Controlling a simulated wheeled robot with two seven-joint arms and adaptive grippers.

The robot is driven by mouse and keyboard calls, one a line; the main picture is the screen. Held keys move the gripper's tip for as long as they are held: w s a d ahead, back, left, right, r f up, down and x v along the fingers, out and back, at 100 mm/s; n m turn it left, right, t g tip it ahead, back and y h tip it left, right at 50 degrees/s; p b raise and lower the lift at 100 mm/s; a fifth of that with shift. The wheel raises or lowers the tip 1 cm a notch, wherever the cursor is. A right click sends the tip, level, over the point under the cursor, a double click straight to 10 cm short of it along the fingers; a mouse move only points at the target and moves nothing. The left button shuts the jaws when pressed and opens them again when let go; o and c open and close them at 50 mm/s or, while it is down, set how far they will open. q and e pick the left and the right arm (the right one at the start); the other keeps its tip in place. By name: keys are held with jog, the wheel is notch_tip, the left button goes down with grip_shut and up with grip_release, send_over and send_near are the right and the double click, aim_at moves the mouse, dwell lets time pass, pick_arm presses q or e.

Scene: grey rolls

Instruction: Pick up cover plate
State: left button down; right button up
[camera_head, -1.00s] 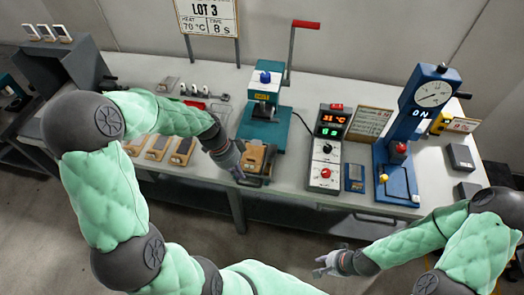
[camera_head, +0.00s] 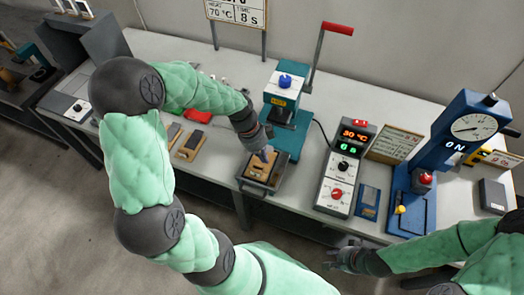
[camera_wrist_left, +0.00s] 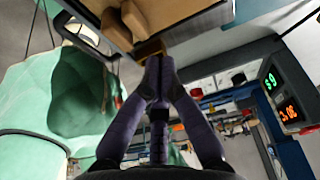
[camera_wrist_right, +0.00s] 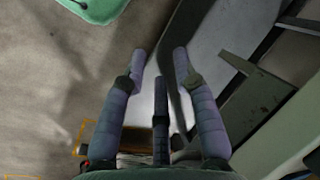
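I cannot tell for sure which piece is the cover plate. A dark flat plate on a wooden block (camera_head: 190,144) lies near the table's front edge, just right of my left arm. A wooden block in a dark tray (camera_head: 252,187) sits further right at the front edge. My left gripper (camera_head: 266,156) is over this block, fingers pointing down at it. In the left wrist view its fingertips (camera_wrist_left: 158,62) meet, with no held piece visible between them; a brown piece (camera_wrist_left: 148,48) shows just past them. My right gripper (camera_head: 333,258) hangs in front of the table, open and empty (camera_wrist_right: 160,58).
A teal press (camera_head: 286,118) with a red-handled lever stands behind the tray. A control box (camera_head: 343,170) with lit displays, a blue card (camera_head: 369,200) and a blue gauge press (camera_head: 440,160) stand to the right. My left arm hides part of the table's left side.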

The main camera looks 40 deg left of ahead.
aim_at(255, 160)
pick_arm(q)
jog(key=b+x, duration=0.1)
jog(key=x, duration=0.4)
jog(key=shift+w, duration=0.1)
jog(key=a, duration=0.2)
jog(key=s+a+b, duration=0.1)
jog(key=a, duration=0.1)
jog(key=shift+f, duration=0.1)
jog(key=shift+s+a, duration=0.1)
jog(key=shift+a, duration=0.35)
